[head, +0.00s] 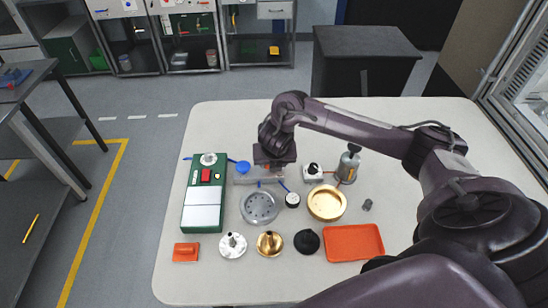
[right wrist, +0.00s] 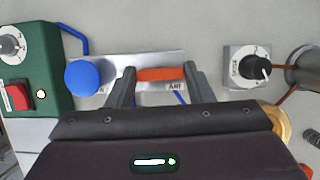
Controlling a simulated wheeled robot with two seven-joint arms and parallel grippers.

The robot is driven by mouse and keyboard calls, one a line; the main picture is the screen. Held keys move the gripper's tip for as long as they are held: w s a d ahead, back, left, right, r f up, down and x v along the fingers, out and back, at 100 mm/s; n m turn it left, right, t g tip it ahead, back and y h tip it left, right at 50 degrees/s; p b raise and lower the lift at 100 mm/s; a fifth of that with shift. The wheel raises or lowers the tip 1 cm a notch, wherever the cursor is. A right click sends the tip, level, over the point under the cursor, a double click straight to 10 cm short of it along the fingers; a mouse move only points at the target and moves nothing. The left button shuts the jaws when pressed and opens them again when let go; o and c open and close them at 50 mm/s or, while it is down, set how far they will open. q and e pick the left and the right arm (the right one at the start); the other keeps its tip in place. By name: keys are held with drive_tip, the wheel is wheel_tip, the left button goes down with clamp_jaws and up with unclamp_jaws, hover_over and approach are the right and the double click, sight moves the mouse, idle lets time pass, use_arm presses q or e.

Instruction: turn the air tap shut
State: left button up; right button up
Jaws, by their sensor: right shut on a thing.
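The air tap appears to be the orange lever (right wrist: 161,74) on a metal plate (right wrist: 112,77) at the back of the table. In the right wrist view the lever lies roughly left to right. My right gripper (right wrist: 160,80) has one finger at each end of it and is shut on it. In the head view my right gripper (head: 270,178) hangs over the plate and mostly hides the tap. A blue round knob (right wrist: 85,78) sits at the plate's left end. A small label stands beside the right finger, and blue tubing runs near the plate. My left gripper is not in view.
A green unit (head: 188,217) with a red switch stands left. A black-knobbed dial box (head: 313,172) and a grey canister (head: 347,168) stand right. A grey perforated dish (head: 261,207), a brass ring (head: 326,203) and an orange tray (head: 354,243) lie nearer.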

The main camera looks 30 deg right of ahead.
drive_tip(key=shift+w+r+m, duration=0.1)
drive_tip(key=shift+m, duration=0.2)
drive_tip(key=o, duration=1)
drive_tip(key=shift+a+r, duration=0.1)
drive_tip(key=shift+r, duration=0.2)
drive_tip(key=p+v, duration=0.3)
drive_tip(key=v, duration=0.4)
drive_tip(key=shift+s, duration=0.2)
